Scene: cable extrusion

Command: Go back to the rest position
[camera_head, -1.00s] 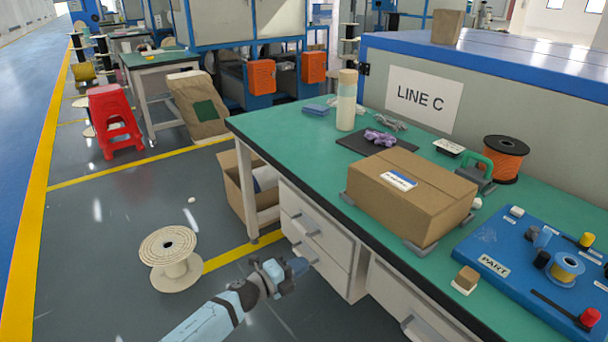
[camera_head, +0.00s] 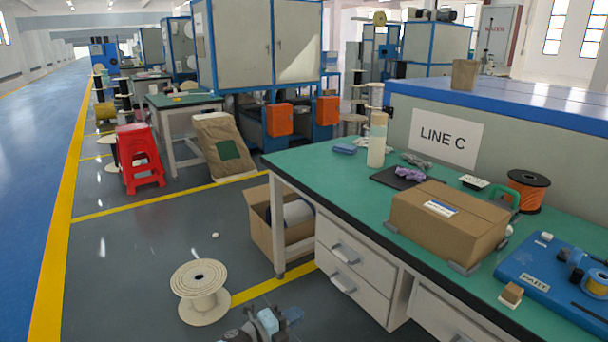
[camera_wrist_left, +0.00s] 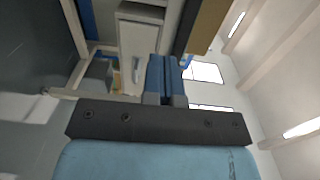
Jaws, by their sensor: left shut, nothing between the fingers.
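My left gripper (camera_head: 284,317) shows at the bottom edge of the head view, in front of the workbench drawers and above the floor. Most of its arm is below the picture. In the left wrist view its blue fingers (camera_wrist_left: 166,75) are together, with nothing between them. The gripper is apart from the bench and the spool. My right gripper is not in view.
A green workbench (camera_head: 330,170) with drawers carries a cardboard box (camera_head: 445,225) and a blue part board (camera_head: 540,275). A pale spool (camera_head: 200,292) stands on the floor left of my gripper. An open carton (camera_head: 268,225) sits by the bench leg.

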